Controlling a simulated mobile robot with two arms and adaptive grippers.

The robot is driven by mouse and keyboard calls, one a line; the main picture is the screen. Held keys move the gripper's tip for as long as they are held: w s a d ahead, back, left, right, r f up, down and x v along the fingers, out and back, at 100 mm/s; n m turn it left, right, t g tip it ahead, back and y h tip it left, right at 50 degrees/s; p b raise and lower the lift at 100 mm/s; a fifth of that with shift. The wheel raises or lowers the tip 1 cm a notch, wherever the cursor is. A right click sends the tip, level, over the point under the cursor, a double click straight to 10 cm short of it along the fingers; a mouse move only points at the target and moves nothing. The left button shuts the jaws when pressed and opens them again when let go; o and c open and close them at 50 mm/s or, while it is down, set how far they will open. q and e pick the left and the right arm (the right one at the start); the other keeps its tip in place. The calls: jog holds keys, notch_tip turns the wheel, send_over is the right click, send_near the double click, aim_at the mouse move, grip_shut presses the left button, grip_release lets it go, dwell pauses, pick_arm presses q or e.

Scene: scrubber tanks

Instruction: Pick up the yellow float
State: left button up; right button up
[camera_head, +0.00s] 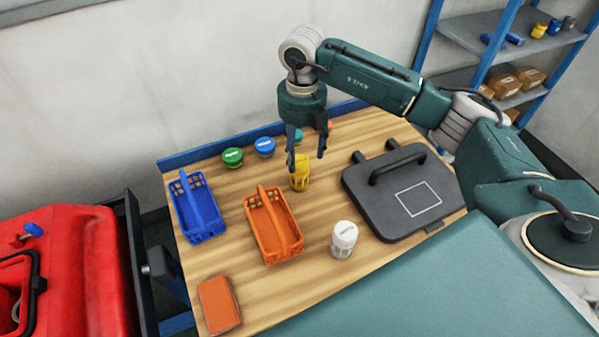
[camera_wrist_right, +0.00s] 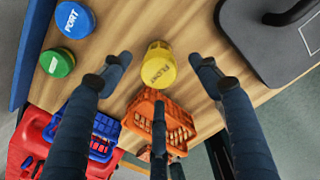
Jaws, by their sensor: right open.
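The yellow float (camera_head: 300,175) is a small yellow cylinder standing upright on the wooden table top, behind the orange basket. My right gripper (camera_head: 306,157) reaches down over it from above, open, with its dark fingers around the float's upper part. In the right wrist view, the float (camera_wrist_right: 158,68) shows its lettered top between the spread fingertips of my gripper (camera_wrist_right: 161,63), with a gap on each side. Whether any finger touches it cannot be told. My left gripper is not in view.
A blue basket (camera_head: 205,220) and an orange basket (camera_head: 262,238) stand left of the float. A white container (camera_head: 343,240) and a black lid with a handle (camera_head: 425,185) are to the right. Green (camera_head: 232,157) and blue (camera_head: 265,146) round containers stand behind. An orange block (camera_head: 219,304) lies in front.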

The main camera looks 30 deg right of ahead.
aim_at(302, 160)
notch_tip(302, 160, down, 5)
jog(key=shift+d+f+p, duration=0.15)
jog(key=shift+p, duration=0.6)
jog(key=f+p, duration=0.1)
jog(key=f, duration=0.2)
jog(key=f+p, duration=0.1)
jog(key=f, duration=0.1)
jog(key=shift+a+p, duration=0.3)
jog(key=shift+p, duration=0.05)
jog(key=shift+w+f, duration=0.1)
jog(key=shift+f, duration=0.15)
jog(key=c, duration=1.3)
